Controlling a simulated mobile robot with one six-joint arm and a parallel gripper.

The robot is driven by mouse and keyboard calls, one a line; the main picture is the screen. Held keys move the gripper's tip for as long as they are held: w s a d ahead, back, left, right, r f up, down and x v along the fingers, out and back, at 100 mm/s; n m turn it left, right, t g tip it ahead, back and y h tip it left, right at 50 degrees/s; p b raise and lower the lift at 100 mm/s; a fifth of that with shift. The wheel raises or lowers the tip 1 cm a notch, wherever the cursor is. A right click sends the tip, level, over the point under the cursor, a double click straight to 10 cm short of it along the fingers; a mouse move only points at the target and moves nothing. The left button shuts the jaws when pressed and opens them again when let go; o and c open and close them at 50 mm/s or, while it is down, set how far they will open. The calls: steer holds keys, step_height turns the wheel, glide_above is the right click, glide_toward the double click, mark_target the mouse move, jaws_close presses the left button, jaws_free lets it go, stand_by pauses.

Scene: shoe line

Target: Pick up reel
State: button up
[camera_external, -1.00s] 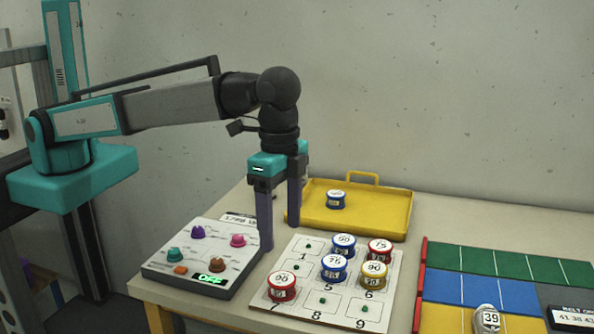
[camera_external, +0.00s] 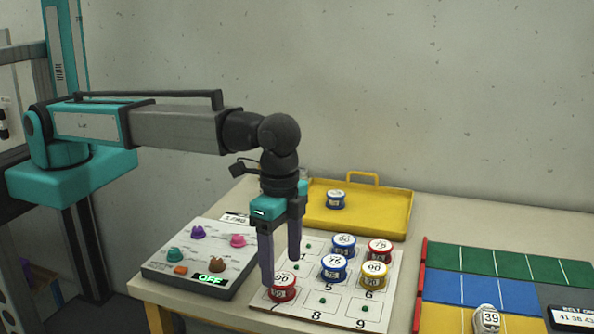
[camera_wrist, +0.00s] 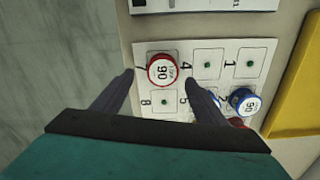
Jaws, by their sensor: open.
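A red reel with a white top marked 90 (camera_external: 284,293) stands on square 7 of the white numbered board (camera_external: 340,316). My gripper (camera_external: 281,271) is open and points down over this reel. In the wrist view the reel (camera_wrist: 163,70) shows between the two fingertips (camera_wrist: 159,77), with a gap on each side. Other reels on the board are a blue one (camera_external: 344,250) at the back, a red one (camera_external: 380,256) at the back right, a blue one (camera_external: 333,274) in the middle and a yellow one (camera_external: 374,281) on square 6.
A control box (camera_external: 170,272) with coloured knobs and a lit OFF display is on the left. Green, blue and yellow lanes (camera_external: 480,289) lie at the right, with a round item marked 39 (camera_external: 489,320).

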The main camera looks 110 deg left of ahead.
mark_target(283, 279)
steer(key=shift+a+f+p, duration=0.15)
steer(key=shift+f+p, duration=0.3)
steer(key=shift+f, duration=0.3)
steer(key=shift+a+f+p, duration=0.1)
steer(key=shift+f+p, duration=0.35)
steer(key=shift+f, duration=1.4)
steer(key=c, duration=1.1)
steer(key=shift+r, duration=0.15)
steer(key=shift+r+b, duration=1.15)
steer(key=shift+r, duration=3.75)
